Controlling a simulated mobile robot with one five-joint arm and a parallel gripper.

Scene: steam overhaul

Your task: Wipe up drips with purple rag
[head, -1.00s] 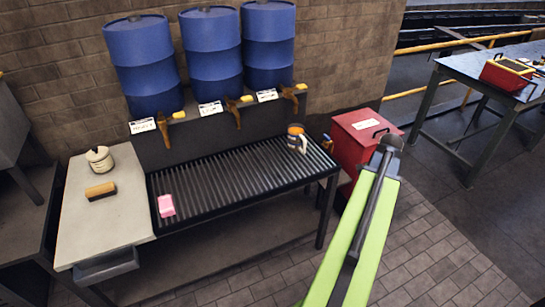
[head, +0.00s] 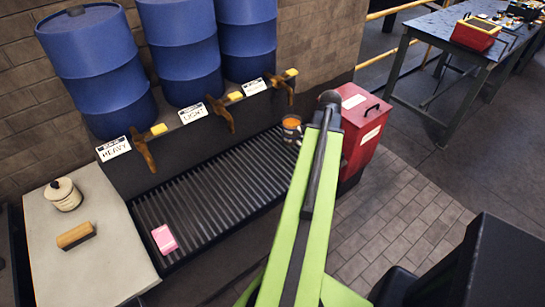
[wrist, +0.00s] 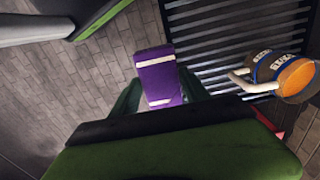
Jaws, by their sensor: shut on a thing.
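The purple rag (wrist: 160,82) is a folded block with a pale band, held between the dark green fingers of my gripper (wrist: 159,88) in the wrist view. My gripper is shut on it, above the paved floor and beside the slatted drip grate (wrist: 218,38). In the head view my arm crosses in front of the grate's right end, and the gripper and rag cannot be made out. The grate (head: 207,200) runs below three blue drums with brass taps. A pink block or cloth (head: 164,238) lies on its left end. I cannot make out drips on the grate.
An orange-topped jug (head: 291,124) stands on the grate's right end, close to my gripper in the wrist view (wrist: 294,76). A red bin (head: 362,130) stands right of it. A pale side table (head: 85,265) holds a brush (head: 76,236) and a lidded pot (head: 63,195).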

